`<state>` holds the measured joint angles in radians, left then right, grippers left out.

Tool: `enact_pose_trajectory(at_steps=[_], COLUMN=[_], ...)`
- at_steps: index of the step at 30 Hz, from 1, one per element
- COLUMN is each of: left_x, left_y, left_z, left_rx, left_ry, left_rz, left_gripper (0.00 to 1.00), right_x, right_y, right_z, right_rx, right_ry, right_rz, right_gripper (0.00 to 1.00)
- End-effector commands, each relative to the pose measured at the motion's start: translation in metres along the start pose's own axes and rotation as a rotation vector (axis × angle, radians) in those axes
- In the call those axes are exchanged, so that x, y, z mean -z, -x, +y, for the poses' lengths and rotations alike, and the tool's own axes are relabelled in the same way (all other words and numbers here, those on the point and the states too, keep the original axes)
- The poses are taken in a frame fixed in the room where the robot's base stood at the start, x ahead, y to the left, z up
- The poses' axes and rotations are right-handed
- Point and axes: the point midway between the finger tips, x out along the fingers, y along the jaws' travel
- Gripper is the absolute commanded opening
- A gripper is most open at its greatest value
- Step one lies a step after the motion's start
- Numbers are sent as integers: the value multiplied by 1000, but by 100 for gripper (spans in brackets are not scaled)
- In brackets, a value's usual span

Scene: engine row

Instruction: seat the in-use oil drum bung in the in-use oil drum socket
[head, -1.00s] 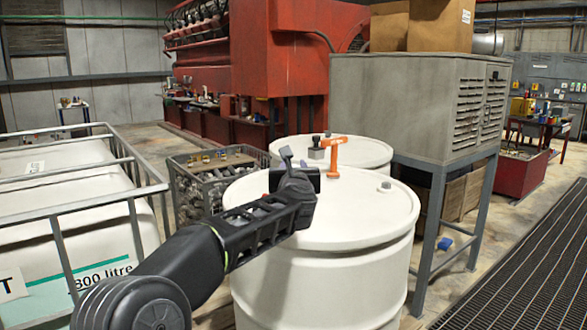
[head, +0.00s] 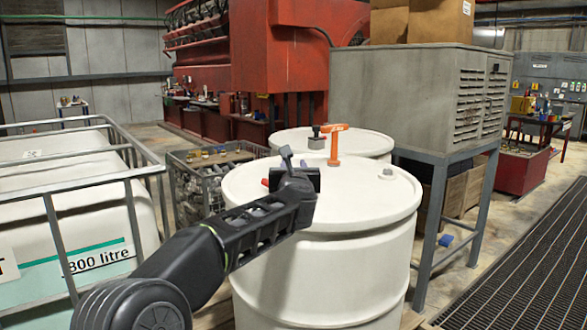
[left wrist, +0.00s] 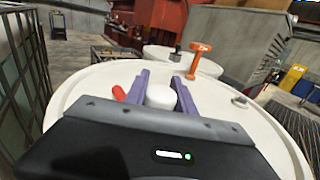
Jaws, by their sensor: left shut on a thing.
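My left gripper (head: 297,175) is over the left part of the front white drum's lid (head: 350,205). In the left wrist view its two purple fingers (left wrist: 161,92) are shut on a white rounded piece (left wrist: 160,97), which looks like the bung. I cannot tell whether the bung touches the lid. No socket opening shows; the gripper and the bung cover that part of the lid. My right gripper is not in view.
An orange T-shaped tool (head: 334,145) stands on the front lid, beyond the gripper. A small grey cap (head: 387,171) sits at the lid's right, and a red piece (left wrist: 118,93) lies left of the fingers. A second white drum (head: 365,143) stands behind. A railed white tank (head: 75,215) is at left.

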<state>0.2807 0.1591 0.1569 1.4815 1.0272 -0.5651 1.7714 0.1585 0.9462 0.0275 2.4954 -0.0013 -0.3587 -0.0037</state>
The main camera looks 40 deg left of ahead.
Motion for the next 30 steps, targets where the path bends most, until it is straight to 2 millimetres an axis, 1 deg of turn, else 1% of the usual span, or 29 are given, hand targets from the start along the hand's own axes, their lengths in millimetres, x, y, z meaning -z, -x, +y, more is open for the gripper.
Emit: enact_pose_trajectory(at_steps=[8,9,17,18,26,30], left_x=[0,0,0,0,0,0], left_y=[0,0,0,0,1,10], left_z=[0,0,0,0,0,0], left_rx=[0,0,0,0,0,1], left_ry=[0,0,0,0,-1,0], left_rz=[-1,-1,0,0,0,-1], left_gripper=[0,33,54,56,56,56], right_x=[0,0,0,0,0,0], right_y=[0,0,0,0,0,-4], right_z=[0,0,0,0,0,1], right_rx=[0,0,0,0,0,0], right_ry=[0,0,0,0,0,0], right_rz=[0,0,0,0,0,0], right_gripper=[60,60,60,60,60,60])
